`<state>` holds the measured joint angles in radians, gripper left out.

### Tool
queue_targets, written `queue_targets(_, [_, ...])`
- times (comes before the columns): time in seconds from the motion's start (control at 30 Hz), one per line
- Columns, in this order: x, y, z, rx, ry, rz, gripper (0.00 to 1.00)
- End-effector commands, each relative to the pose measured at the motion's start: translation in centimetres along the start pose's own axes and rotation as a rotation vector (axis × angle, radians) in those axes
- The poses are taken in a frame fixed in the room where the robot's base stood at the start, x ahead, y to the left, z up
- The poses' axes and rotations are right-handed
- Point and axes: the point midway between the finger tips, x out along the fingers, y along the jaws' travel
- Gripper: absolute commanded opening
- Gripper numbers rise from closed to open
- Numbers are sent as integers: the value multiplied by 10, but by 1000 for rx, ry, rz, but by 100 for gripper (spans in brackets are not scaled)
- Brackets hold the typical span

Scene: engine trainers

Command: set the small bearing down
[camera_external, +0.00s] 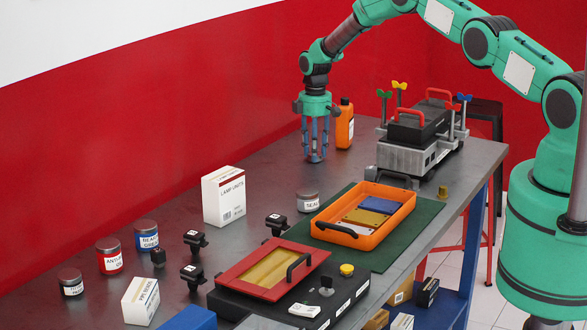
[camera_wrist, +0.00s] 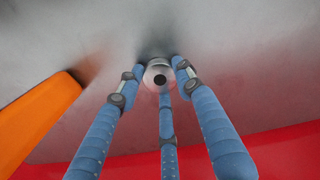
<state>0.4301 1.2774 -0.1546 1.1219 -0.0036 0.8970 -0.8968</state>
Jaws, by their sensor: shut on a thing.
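My gripper (camera_external: 316,155) points straight down at the far end of the grey workbench, with its blue fingers low over the top. In the wrist view, the fingertips (camera_wrist: 160,76) are closed around the small bearing (camera_wrist: 157,70), a silvery round piece with a dark hole in its middle. The bearing is close to the grey bench surface; I cannot tell whether it touches it. In the external view the fingers mostly hide the bearing.
An orange bottle (camera_external: 344,125) stands just right of my gripper and also shows in the wrist view (camera_wrist: 30,125). A model engine (camera_external: 405,155) stands further right. A white lamp box (camera_external: 223,195) and an orange tray (camera_external: 392,234) are nearer. Bare bench surrounds the fingertips.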

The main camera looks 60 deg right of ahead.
Motion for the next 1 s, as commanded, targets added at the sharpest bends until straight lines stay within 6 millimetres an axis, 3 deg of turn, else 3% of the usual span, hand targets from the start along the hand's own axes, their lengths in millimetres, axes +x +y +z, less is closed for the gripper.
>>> queue_targets(0.2, [3,0,0,0,0,1,5])
queue_targets(0.23, [4,0,0,0,0,0,38])
queue_targets(0.33, [3,0,0,0,0,0,54])
queue_targets(0.77, [0,0,0,0,0,0,54])
queue_targets(1.0, [-16,0,0,0,1,1,54])
